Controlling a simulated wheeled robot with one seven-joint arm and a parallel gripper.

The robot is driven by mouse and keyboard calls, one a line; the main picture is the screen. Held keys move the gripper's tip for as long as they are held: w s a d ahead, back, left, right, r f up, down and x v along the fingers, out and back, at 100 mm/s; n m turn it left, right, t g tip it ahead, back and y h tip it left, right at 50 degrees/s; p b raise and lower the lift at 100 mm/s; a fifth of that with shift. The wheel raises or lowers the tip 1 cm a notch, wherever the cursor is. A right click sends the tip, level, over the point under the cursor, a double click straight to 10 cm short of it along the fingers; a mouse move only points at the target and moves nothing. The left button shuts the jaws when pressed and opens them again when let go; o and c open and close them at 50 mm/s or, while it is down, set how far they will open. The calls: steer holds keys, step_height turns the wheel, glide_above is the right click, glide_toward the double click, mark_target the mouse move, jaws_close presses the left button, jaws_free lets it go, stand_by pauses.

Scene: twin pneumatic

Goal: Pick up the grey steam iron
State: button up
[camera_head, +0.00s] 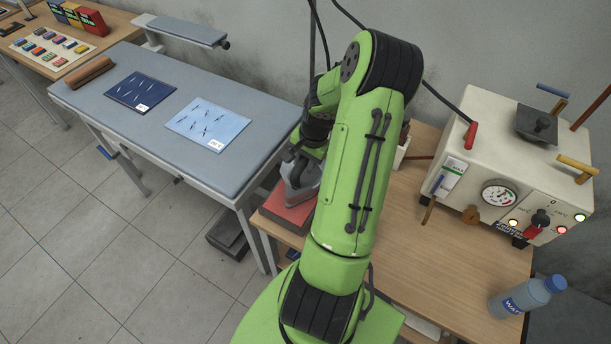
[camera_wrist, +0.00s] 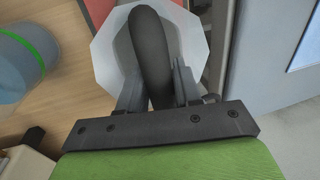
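The grey steam iron (camera_head: 301,190) stands on a red pad (camera_head: 287,211) at the left edge of the wooden table, partly hidden behind my green arm. In the wrist view, its dark handle (camera_wrist: 152,48) runs between my two fingers, with the pale grey body (camera_wrist: 112,50) around it. My gripper (camera_wrist: 158,84) has one finger on each side of the handle, very close to it. I cannot tell whether both fingers press on it. The fingertips are mostly hidden in the head view.
A cream steam station (camera_head: 470,165) with gauge and knobs stands right on the wooden table (camera_head: 440,255). A grey padded table (camera_head: 215,100) with two blue cloths is at left. A cable and hose hang near my arm.

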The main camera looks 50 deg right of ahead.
jaws_close()
stand_by(1.0)
steer(key=shift+w+d+r, duration=0.1)
step_height(320, 180, up, 10)
steer(key=shift+p, duration=0.75)
